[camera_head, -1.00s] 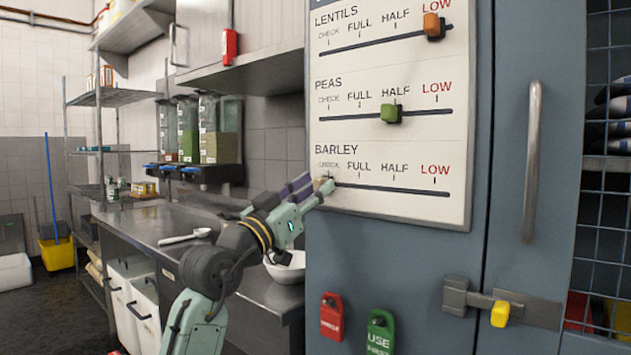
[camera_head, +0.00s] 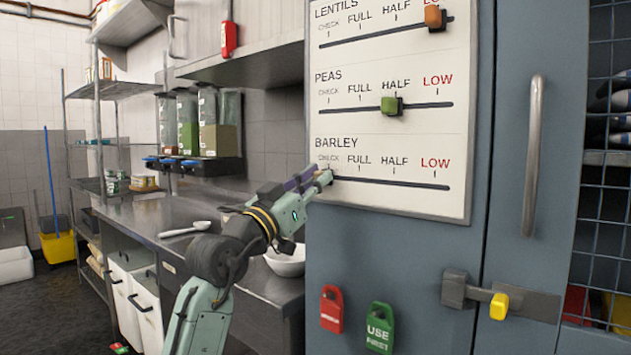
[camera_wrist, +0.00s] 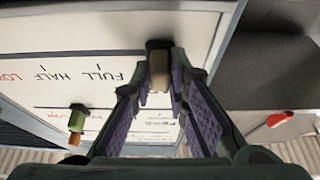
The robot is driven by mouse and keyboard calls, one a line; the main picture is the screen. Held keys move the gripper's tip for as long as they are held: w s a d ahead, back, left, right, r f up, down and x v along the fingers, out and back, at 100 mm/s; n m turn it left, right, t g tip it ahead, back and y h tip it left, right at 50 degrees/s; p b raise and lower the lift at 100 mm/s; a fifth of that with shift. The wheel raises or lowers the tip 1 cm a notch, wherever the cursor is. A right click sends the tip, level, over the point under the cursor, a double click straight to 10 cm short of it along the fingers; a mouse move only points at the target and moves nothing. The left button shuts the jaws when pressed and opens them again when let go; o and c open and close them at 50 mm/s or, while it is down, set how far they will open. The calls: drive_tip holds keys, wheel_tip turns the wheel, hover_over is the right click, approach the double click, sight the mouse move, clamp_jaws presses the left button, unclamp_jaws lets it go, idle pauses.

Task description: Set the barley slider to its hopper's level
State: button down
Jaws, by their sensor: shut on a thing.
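The white slider panel (camera_head: 400,215) is on the cabinet front at right. Its bottom row is the barley track (camera_head: 400,184), marked CHECK, FULL, HALF, LOW. My gripper (camera_head: 325,178) is at the track's left end, by CHECK. In the wrist view it is shut on the beige barley knob (camera_wrist: 159,72), which the fingers mostly hide in the head view. Three clear hoppers hang on the far wall. The right one (camera_head: 218,138) holds tan contents to about half its height. The middle one (camera_head: 188,138) holds green contents. Their labels are too small to read.
The green peas knob (camera_head: 391,106) is at HALF and the orange lentils knob (camera_head: 434,17) at LOW. A cabinet handle (camera_head: 534,155) and a latch (camera_head: 500,303) are right of the panel. A white bowl (camera_head: 287,260) stands on the counter behind my arm.

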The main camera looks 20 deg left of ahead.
sight(394, 175)
idle(0.5)
drive_tip(key=s+d, duration=0.1)
drive_tip(key=d, duration=0.3)
drive_tip(key=s+d+b, duration=0.1)
drive_tip(key=s+d, duration=0.1)
drive_tip(key=d, duration=0.3)
drive_tip(key=s+d, duration=0.1)
drive_tip(key=d, duration=0.3)
drive_tip(key=shift+s+d, duration=0.15)
drive_tip(key=shift+s, duration=0.25)
drive_tip(key=c, duration=1.6)
unclamp_jaws()
drive_tip(key=shift+o, duration=0.2)
drive_tip(key=v, duration=1.2)
drive_tip(key=shift+f, duration=0.1)
